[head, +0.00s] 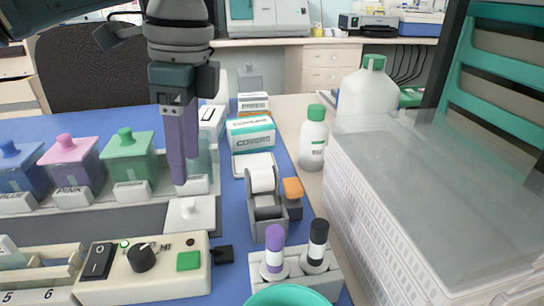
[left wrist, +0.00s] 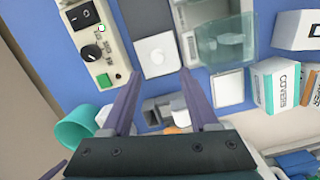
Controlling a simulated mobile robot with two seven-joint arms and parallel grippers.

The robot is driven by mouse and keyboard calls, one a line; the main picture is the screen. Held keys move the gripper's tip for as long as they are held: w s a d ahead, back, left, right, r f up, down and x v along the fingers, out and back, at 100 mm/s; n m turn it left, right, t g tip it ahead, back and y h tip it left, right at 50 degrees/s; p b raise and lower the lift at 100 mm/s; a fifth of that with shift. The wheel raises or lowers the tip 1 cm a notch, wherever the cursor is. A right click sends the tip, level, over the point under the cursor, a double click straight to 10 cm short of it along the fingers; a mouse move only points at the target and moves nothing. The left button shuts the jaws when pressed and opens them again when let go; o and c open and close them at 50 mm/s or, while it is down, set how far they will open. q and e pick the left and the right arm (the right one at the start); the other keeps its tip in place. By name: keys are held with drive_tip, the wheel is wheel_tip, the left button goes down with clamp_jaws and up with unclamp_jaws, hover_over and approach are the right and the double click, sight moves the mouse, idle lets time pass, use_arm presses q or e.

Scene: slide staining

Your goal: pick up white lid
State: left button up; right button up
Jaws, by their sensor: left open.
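In the left wrist view the lid (left wrist: 155,54) shows from above, just beyond and between the fingertips. My left gripper (head: 182,183) points down above the lid, with its purple fingers apart and nothing between them. Its spread fingers (left wrist: 159,72) also show in the left wrist view. The fingers partly hide a clear open jar (left wrist: 217,38) behind the lid. My right gripper is not visible.
Blue, pink and green lidded jars (head: 128,155) stand left. The switch box (head: 145,268) is in front. A tape dispenser (head: 265,205), marker stand (head: 297,275), teal cup (head: 290,297) and COVERS box (head: 251,135) stand right. Blue mat (head: 228,215) shows between them.

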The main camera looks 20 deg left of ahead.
sight(188, 201)
use_arm(q)
drive_tip(key=shift+s+a+f, duration=0.1)
drive_tip(key=shift+s+f, duration=0.15)
drive_tip(key=shift+f, duration=0.8)
drive_tip(key=f, duration=0.5)
drive_tip(key=shift+s+a+f+b, duration=0.1)
drive_tip(key=shift+a+b, duration=0.2)
drive_tip(key=shift+b, duration=0.1)
drive_tip(key=shift+c, duration=0.2)
clamp_jaws()
